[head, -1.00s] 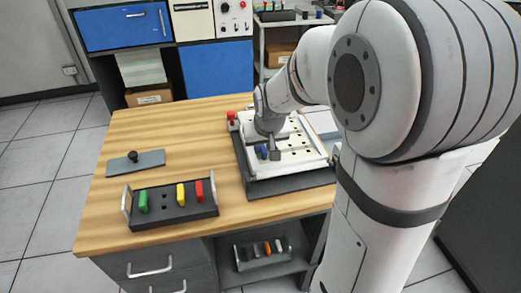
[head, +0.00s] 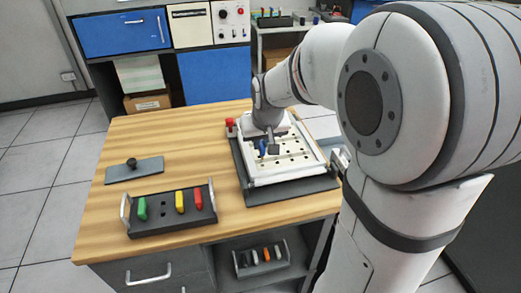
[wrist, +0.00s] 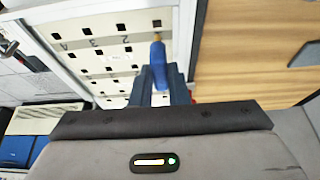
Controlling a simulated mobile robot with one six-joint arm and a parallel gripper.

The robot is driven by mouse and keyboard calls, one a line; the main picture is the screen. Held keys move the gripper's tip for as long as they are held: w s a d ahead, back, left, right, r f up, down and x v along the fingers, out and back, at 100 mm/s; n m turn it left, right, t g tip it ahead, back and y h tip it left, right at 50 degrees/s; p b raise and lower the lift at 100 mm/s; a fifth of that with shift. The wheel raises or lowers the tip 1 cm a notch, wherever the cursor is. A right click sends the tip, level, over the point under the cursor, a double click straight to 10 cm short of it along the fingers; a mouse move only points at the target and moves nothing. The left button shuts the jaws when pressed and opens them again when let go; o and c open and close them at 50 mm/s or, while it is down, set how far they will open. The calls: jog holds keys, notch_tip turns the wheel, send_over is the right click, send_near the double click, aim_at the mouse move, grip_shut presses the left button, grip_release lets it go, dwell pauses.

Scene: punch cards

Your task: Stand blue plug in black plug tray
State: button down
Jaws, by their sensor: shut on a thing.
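The blue plug (head: 262,147) is between the fingers of my gripper (head: 268,149), over the white punched panel (head: 292,176). In the wrist view the shut fingers (wrist: 160,78) grip the blue plug (wrist: 158,62), and its brownish tip points away from them. The tip seems clear of the panel's holes, but its exact height is hard to tell. The black plug tray (head: 172,225) sits at the table's front left, with a handle at each end. Green (head: 142,208), yellow (head: 180,202) and red (head: 198,198) plugs stand in it. Empty holes show between green and yellow.
A grey plate with a black knob (head: 134,168) lies behind the tray. A red knob (head: 230,125) is at the panel's back left corner. Another tray with plugs (head: 262,258) is on the shelf below. Bare wood (head: 195,140) lies between panel and tray.

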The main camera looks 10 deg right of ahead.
aim_at(262, 144)
notch_tip(262, 144, up, 7)
jog(key=shift+f+p, duration=0.2)
jog(key=shift+p, duration=0.3)
notch_tip(262, 144, up, 5)
jog(key=p, duration=0.3)
jog(key=shift+f, duration=0.2)
